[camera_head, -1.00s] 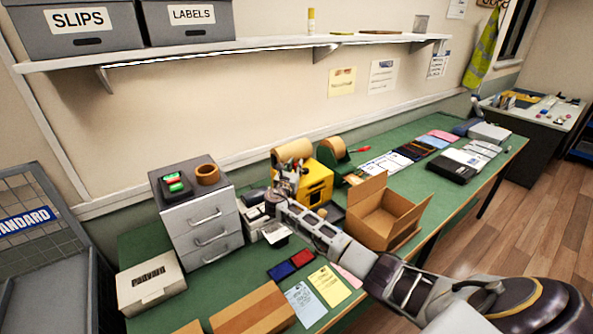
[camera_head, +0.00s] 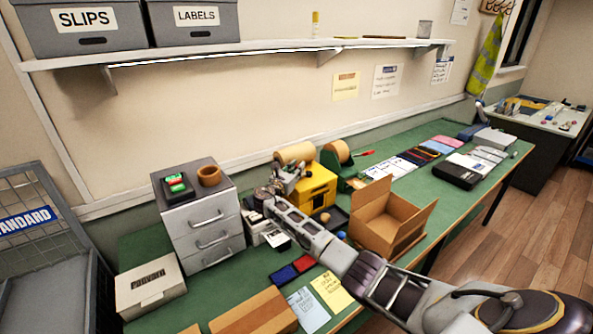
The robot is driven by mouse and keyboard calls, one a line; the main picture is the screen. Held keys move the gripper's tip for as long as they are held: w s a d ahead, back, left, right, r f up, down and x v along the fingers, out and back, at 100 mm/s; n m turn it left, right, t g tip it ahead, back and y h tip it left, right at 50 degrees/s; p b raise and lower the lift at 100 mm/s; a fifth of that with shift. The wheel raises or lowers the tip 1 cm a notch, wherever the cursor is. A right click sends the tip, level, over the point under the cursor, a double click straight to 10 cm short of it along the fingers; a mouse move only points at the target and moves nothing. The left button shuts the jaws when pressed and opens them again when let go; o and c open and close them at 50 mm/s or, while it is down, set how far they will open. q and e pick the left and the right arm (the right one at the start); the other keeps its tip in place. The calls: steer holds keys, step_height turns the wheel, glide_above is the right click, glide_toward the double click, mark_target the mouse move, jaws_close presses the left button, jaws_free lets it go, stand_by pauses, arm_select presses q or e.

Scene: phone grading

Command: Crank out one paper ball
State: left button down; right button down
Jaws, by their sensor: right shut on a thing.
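The yellow paper dispenser (camera_head: 318,189) stands on the green bench with a brown paper roll (camera_head: 296,153) on top. My right gripper (camera_head: 283,180) is at the left side of the dispenser, shut on what appears to be its crank handle; the gripper hides most of the crank. A small rounded tan thing (camera_head: 341,235), perhaps a paper ball, shows in front of the dispenser beside my right arm. A dark tray lies at the dispenser's front, partly hidden by my arm. My left gripper is not in view.
An open cardboard box (camera_head: 388,217) stands right of my right forearm. A grey drawer unit (camera_head: 203,224) stands to the left, with a tape roll (camera_head: 209,175) on it. A green tape dispenser (camera_head: 340,163) is behind. Red and blue pads (camera_head: 292,269) and paper sheets lie in front.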

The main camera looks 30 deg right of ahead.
steer(key=c, duration=1.3)
jaws_free()
steer(key=shift+v, duration=5.95)
steer(key=shift+d, duration=0.1)
